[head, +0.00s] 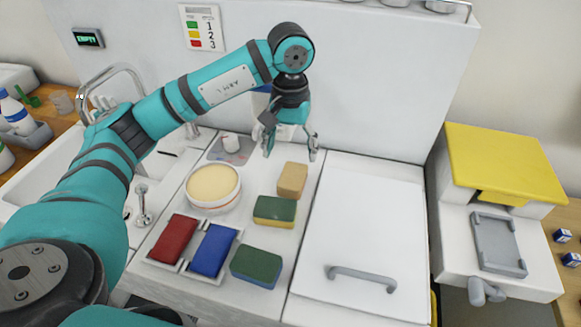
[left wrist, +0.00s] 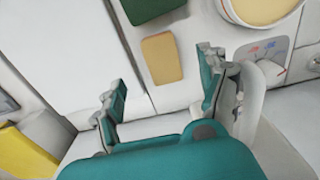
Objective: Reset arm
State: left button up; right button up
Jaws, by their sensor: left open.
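My left arm, teal with dark joints, reaches in from the left in the head view. Its gripper (head: 290,146) points down over the back of the white counter, open with nothing between the fingers. In the left wrist view the two fingers of the left gripper (left wrist: 160,92) stand wide apart. A tan sponge (head: 292,180) lies on the counter just in front of the gripper; it also shows beyond the fingers in the left wrist view (left wrist: 162,59). My right gripper is in neither view.
A sink with a tap (head: 110,75) is left. A white lid with a grey handle (head: 362,279) and a yellow-topped machine (head: 503,160) are right.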

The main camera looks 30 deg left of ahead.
pick_arm(q)
notch_tip(320, 180, up, 2)
dwell(0.6)
